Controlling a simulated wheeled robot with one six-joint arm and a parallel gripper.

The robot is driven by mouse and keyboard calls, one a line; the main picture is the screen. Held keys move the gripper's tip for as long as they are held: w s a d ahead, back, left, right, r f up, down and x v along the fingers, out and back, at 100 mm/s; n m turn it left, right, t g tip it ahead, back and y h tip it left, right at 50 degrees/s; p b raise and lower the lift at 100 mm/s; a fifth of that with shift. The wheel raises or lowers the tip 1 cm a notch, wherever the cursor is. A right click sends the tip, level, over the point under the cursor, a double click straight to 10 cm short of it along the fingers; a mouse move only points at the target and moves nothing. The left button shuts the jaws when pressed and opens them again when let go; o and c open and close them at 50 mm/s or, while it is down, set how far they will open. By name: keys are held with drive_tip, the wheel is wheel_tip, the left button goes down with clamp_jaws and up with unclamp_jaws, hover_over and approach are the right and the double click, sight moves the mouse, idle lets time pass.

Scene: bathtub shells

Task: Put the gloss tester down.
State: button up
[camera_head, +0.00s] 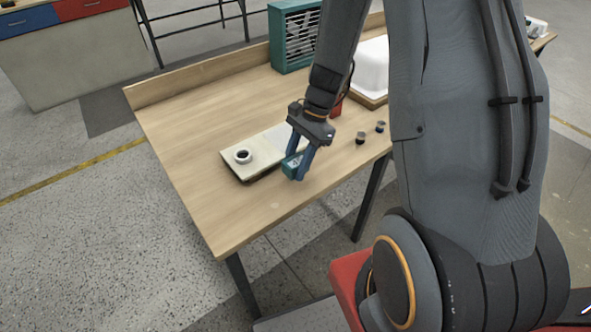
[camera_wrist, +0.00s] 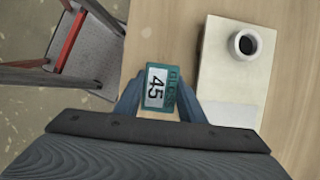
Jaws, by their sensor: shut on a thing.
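In the head view, my gripper (camera_head: 298,168) holds the gloss tester (camera_head: 291,162) near the front edge of the wooden table (camera_head: 190,160). I cannot tell whether the tester touches the table.
A white roll or cup with a dark centre (camera_head: 243,156) sits on the board. Two small dark pots (camera_head: 360,138) stand to the right. A teal slatted box (camera_head: 294,38) and a white shell (camera_head: 372,66) are at the back. The table's left part is clear.

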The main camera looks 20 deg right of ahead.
drive_tip(key=shift+f, duration=1.35)
drive_tip(key=shift+f, duration=0.1)
drive_tip(key=shift+f, duration=0.1)
drive_tip(key=o, duration=0.9)
drive_tip(key=shift+o, duration=0.2)
drive_tip(key=b+v, duration=0.2)
drive_tip(key=v, duration=0.9)
drive_tip(key=n+t+h, duration=0.2)
drive_tip(key=n+h, duration=0.2)
drive_tip(key=n, duration=0.9)
approach(295, 172)
drive_tip(key=s+d, duration=0.1)
drive_tip(key=s, duration=0.4)
drive_tip(key=shift+s+r+n+t, duration=0.3)
drive_tip(key=shift+s+r+n, duration=0.1)
drive_tip(key=shift+s+n, duration=0.25)
